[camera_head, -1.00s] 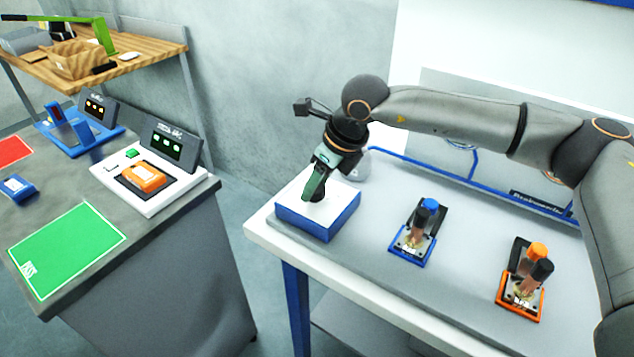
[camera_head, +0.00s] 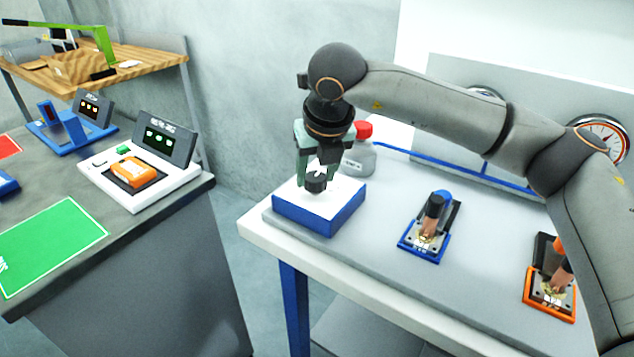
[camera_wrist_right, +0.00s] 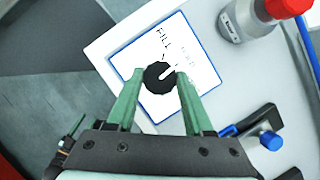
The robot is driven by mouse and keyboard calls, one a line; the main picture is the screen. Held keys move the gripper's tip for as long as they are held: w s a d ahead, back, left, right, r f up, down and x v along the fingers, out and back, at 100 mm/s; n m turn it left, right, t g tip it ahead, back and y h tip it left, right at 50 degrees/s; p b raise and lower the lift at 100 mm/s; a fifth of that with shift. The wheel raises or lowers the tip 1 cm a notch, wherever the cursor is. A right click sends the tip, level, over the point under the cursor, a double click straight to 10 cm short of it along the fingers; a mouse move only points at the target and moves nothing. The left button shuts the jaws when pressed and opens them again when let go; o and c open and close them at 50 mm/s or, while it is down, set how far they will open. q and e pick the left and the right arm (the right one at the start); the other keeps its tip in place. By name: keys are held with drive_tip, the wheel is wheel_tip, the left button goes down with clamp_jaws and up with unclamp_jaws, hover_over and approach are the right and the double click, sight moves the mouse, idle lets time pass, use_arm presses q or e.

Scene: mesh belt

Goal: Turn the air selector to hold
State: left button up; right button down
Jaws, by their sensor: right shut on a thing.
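The air selector is a white-topped box with blue sides (camera_head: 318,222) at the left end of the grey bench. Its black round knob (camera_head: 316,184) stands on the top plate. In the right wrist view the knob (camera_wrist_right: 158,80) has a white pointer line slanting to the upper right. The word FILL is printed above it, and a fainter, partly unclear label lies to its right. My right gripper (camera_head: 316,176) points down with its green fingers on either side of the knob, shut on it. My left gripper is not in view.
A grey bottle with a red cap (camera_head: 358,158) stands right behind the box. A blue-framed lever valve (camera_head: 425,246) and an orange-framed one (camera_head: 550,295) sit farther right. A blue pipe runs along the back. A counter with a green mat (camera_head: 50,245) is at left.

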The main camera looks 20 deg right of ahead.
drive_tip(key=shift+m+b, duration=0.3)
drive_tip(key=shift+m, duration=0.3)
drive_tip(key=shift+h, duration=0.3)
drive_tip(key=shift+c, duration=1.4)
unclamp_jaws()
drive_tip(key=shift+r, duration=0.1)
drive_tip(key=v, duration=1.2)
drive_tip(key=shift+r, duration=0.2)
